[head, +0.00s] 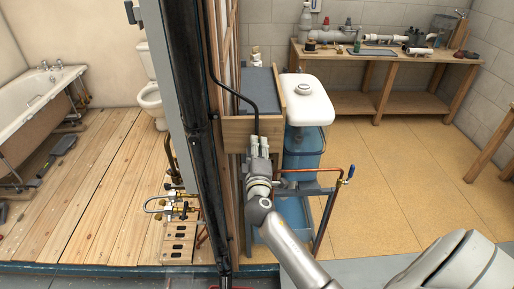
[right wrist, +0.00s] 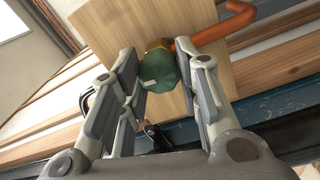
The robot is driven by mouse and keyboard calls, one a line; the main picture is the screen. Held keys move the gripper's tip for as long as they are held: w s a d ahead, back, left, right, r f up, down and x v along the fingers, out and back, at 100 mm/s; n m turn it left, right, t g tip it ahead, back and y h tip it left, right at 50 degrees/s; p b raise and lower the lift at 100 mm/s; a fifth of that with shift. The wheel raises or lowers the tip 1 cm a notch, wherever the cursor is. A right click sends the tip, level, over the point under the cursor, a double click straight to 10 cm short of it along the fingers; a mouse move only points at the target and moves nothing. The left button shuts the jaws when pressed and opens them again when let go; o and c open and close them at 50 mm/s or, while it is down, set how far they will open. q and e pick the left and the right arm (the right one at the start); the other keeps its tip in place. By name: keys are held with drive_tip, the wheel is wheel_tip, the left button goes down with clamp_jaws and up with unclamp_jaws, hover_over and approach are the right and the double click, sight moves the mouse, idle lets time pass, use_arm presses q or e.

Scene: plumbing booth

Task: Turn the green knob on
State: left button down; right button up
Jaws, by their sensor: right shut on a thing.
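The green knob (right wrist: 158,72) shows in the right wrist view, on a brass fitting in front of a wooden board (right wrist: 150,25). My right gripper (right wrist: 160,82) has its fingers on either side of the knob and is shut on it. In the head view my right gripper (head: 259,150) reaches up to a wooden panel beside the stud wall, and the knob is hidden there. My left gripper does not show in the head view.
An orange-brown copper pipe (right wrist: 230,28) runs from the fitting. In the head view a copper pipe with a blue-handled valve (head: 350,172) sticks out to the right of my arm. A workbench (head: 385,60) with pipe parts is at the back right.

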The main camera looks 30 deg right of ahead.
drive_tip(key=shift+n, duration=0.6)
drive_tip(key=o, duration=1)
drive_tip(key=v, duration=1.2)
drive_tip(key=shift+f, duration=0.1)
drive_tip(key=shift+f, duration=0.1)
